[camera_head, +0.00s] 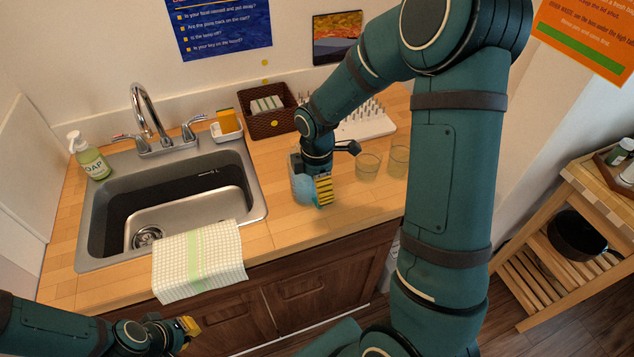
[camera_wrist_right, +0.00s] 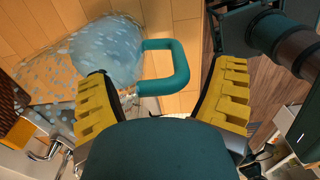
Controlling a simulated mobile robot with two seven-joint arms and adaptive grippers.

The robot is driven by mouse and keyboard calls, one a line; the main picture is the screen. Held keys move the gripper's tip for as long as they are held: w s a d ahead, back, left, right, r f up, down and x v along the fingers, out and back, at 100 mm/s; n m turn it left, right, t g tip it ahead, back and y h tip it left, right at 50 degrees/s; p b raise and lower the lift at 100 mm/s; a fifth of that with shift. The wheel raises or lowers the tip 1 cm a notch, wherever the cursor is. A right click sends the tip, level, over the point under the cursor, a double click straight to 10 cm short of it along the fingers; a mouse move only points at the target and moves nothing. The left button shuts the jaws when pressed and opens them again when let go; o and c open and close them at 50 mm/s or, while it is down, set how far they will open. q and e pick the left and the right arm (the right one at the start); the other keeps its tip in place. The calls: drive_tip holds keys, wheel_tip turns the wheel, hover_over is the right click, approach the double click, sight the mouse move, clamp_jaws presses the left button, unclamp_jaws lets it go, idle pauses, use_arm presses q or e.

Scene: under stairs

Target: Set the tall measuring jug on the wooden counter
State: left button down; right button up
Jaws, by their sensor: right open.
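The tall measuring jug (camera_head: 299,187) is clear with a blue tint and stands on the wooden counter (camera_head: 275,228), right of the sink. In the right wrist view the speckled jug (camera_wrist_right: 110,48) has a teal loop handle (camera_wrist_right: 182,66). My right gripper (camera_head: 323,188) is open beside the jug and hides part of it in the head view. In the right wrist view the handle lies ahead of and between the open fingers (camera_wrist_right: 165,95); I see no grip on it. My left gripper (camera_head: 188,332) is low at the left, before the cabinet, its opening unclear.
Two glasses (camera_head: 368,166) (camera_head: 398,160) stand right of the jug. Behind are a brown basket (camera_head: 268,124) and white drying rack (camera_head: 372,122). The sink (camera_head: 190,205) with a draped towel (camera_head: 198,262) is left. A wooden cart (camera_head: 575,215) stands at the right.

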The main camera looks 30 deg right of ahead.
drive_tip(key=shift+r, duration=0.25)
use_arm(q)
drive_tip(key=shift+r+p, duration=0.55)
drive_tip(key=shift+r, duration=0.1)
use_arm(e)
wheel_tip(320, 180, up, 12)
drive_tip(key=shift+f, duration=0.15)
